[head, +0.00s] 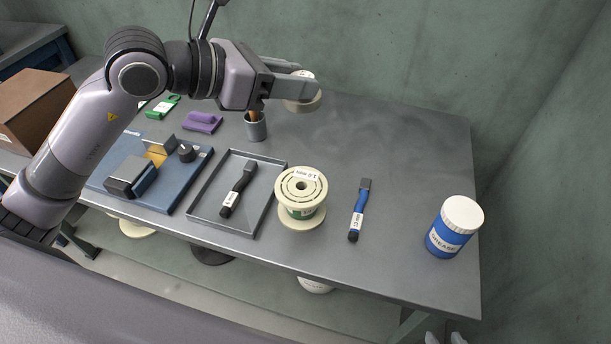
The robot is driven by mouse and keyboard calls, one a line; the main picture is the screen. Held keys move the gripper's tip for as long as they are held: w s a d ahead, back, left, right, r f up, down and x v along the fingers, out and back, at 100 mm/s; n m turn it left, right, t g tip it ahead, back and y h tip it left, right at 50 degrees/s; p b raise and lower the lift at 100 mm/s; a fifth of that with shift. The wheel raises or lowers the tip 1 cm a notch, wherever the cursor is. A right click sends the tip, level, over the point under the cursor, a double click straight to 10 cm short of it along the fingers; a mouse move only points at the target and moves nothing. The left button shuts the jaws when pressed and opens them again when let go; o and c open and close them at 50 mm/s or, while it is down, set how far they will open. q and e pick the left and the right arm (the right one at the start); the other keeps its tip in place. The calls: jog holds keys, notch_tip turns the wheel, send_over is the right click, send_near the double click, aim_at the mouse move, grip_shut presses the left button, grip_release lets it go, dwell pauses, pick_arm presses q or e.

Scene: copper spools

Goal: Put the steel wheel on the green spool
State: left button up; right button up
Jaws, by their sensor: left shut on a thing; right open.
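My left gripper (292,88) is shut on a round, pale cream thing (303,105), held above the back of the table. The fingers hide part of it, and I cannot tell whether it is the steel wheel. The green spool (301,212) stands upright near the table's front edge, with cream flanges, a green band and a "1.0 mm" label on top. The held thing is well behind the spool and apart from it. What seem to be my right gripper's fingertips (445,338) show at the bottom edge, apart and empty.
A shallow grey tray (261,208) with a black tool (238,190) lies left of the spool. A blue-handled tool (358,210) lies to its right. A blue grease jar (442,240) stands near the right edge. A grey cup (256,130) stands behind. The back right is clear.

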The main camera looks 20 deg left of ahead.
pick_arm(q)
notch_tip(320, 180, down, 14)
jog(key=shift+a+r, duration=0.1)
jog(key=shift+f+b, duration=0.4)
jog(key=shift+f, duration=2.2)
jog(key=shift+f, duration=0.15)
jog(key=o, duration=1.1)
jog(key=shift+o, duration=0.2)
